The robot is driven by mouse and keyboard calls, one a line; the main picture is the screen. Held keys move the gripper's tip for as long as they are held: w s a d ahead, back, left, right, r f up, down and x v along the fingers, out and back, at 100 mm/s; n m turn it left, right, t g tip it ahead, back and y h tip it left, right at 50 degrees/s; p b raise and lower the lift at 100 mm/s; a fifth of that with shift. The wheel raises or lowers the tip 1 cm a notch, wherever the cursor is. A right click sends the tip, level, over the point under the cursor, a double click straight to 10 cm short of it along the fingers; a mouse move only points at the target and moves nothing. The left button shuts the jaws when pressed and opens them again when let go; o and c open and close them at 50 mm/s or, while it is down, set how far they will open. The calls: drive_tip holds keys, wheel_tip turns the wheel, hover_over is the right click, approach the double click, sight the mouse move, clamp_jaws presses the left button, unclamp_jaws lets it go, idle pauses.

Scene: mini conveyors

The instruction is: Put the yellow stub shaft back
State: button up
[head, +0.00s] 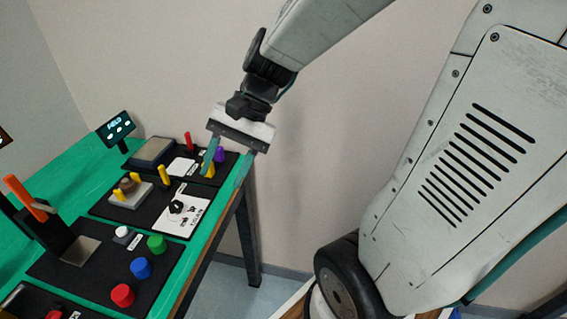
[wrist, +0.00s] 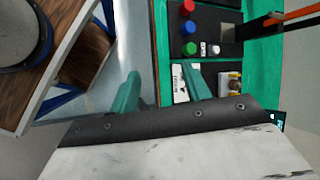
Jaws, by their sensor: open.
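Several yellow upright pieces show in the head view, and I cannot tell for sure which is the yellow stub shaft. A short yellow piece (head: 119,195) is at the block's front left. Another yellow piece (head: 209,170) shows behind my gripper's left finger. My gripper (head: 222,175) is open and empty, above the table's right edge. In the wrist view, its teal fingers (wrist: 160,70) are spread apart, with a small yellow piece (wrist: 238,76) partly visible to their right.
Red (head: 122,295), blue (head: 141,267) and green (head: 157,244) knobs stand on the near black board. An orange lever (head: 25,195) rises at left. A purple piece (head: 219,155) and a red peg (head: 188,141) are at the back. A small screen (head: 116,129) stands behind.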

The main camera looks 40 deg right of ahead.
drive_tip(key=s+d+r+n+h, duration=0.2)
drive_tip(key=s+n+h, duration=0.1)
drive_tip(key=s+n, duration=0.1)
drive_tip(key=s+d+r+n+t+h, duration=0.1)
drive_tip(key=s+d+r+n+h, duration=0.1)
drive_tip(key=s+n+h, duration=0.2)
drive_tip(key=s, duration=0.2)
drive_tip(key=shift+s+d+r+t, duration=0.15)
drive_tip(key=shift+s+d+t, duration=0.15)
drive_tip(key=shift+s+d, duration=0.1)
